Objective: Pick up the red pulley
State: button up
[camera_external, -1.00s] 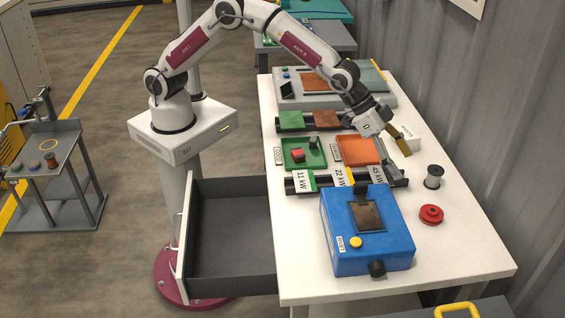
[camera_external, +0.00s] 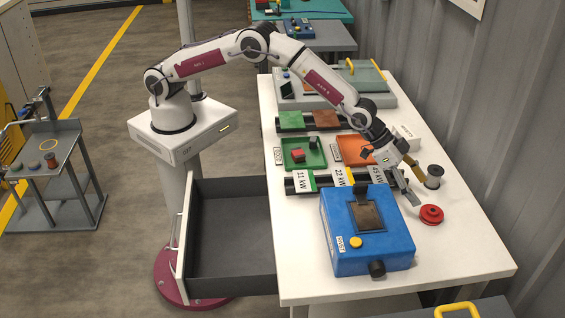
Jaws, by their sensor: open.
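The red pulley (camera_external: 431,214) lies on the white table near its right edge, to the right of the blue box. My gripper (camera_external: 415,192) is open and points down and to the right. It is above and a little to the left of the pulley, apart from it as far as I can see. No object shows between its fingers.
A wire spool (camera_external: 434,177) stands just behind the pulley, close to my gripper. The blue box (camera_external: 367,230) is to the left. Green (camera_external: 304,153) and orange (camera_external: 352,149) trays lie farther back. The white table's (camera_external: 470,258) front right is clear.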

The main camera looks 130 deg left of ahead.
aim_at(431, 209)
jog(key=shift+x, duration=1.3)
jog(key=shift+f, duration=0.1)
jog(key=shift+w+d+f, duration=0.2)
jog(key=shift+w+f, duration=0.8)
jog(key=shift+f, duration=0.15)
jog(key=shift+x, duration=1.05)
jog(key=shift+w+r, duration=0.1)
jog(key=c, duration=1.4)
